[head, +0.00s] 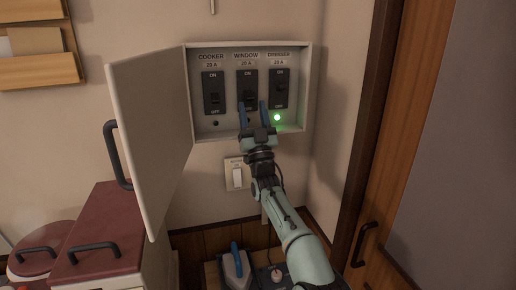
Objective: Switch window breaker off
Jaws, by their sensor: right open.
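The window breaker (247,84) is the middle of three black switches in the open breaker box (309,70). It has ON above and a label below that is partly covered. Its toggle is small and I cannot tell its position for sure. My right gripper (254,107) is open, with two blue fingers pointing up at the lower part of the window breaker. The fingers overlap its lower end in the picture; I cannot tell if they touch. Any lamp under the window breaker is hidden by the gripper. My left gripper is not in view.
The cooker breaker (212,85) has a dark lamp below it. The dresser breaker (279,82) has a lit green lamp (277,117). The box door (150,130) stands open on the left. A white wall switch (237,177) is below. A wooden door (390,130) stands at right.

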